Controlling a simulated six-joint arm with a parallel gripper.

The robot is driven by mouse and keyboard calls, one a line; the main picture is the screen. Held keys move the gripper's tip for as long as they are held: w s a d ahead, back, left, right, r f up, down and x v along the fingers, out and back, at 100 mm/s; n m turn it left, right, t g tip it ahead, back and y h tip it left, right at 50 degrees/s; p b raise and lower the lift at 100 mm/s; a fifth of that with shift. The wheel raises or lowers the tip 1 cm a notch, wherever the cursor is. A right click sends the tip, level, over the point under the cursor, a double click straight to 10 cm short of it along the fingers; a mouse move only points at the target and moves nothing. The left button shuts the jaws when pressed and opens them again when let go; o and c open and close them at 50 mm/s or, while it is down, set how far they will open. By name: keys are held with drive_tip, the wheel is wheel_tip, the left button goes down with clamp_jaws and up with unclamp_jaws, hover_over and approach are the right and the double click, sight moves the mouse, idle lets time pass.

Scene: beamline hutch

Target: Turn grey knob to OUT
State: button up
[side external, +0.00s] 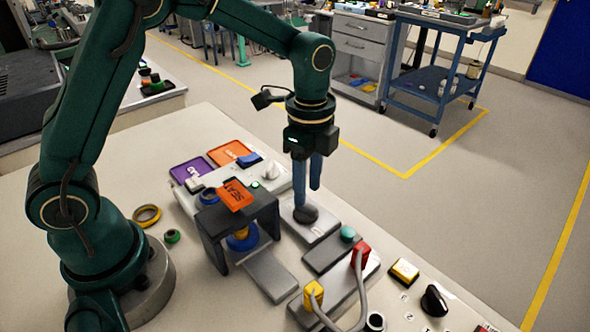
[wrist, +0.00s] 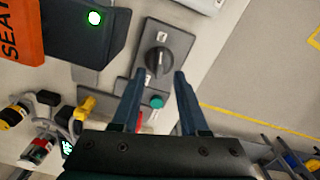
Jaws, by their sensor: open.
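The dark grey knob (side external: 305,214) sits on a light grey plate (side external: 318,232) on the bench. In the wrist view, the knob (wrist: 157,61) has a raised bar that runs roughly up and down in the picture. Small white labels lie by the knob on its plate (wrist: 180,40); their text is too small to read. My gripper (side external: 307,193) points down just above the knob with its blue fingers apart and empty. In the wrist view, the open fingertips (wrist: 158,73) lie to either side of the knob's lower edge. I cannot tell whether they touch it.
A dark bridge-shaped stand (side external: 262,210) with an orange tag (side external: 235,195) is close on the left. A teal button (side external: 347,234), red and yellow plugs with a grey cable, and a black knob (side external: 434,300) are toward the front right. A white knob (side external: 271,169) is behind.

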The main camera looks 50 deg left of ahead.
sight(307, 206)
drive_tip(key=shift+f, duration=1.85)
clamp_jaws()
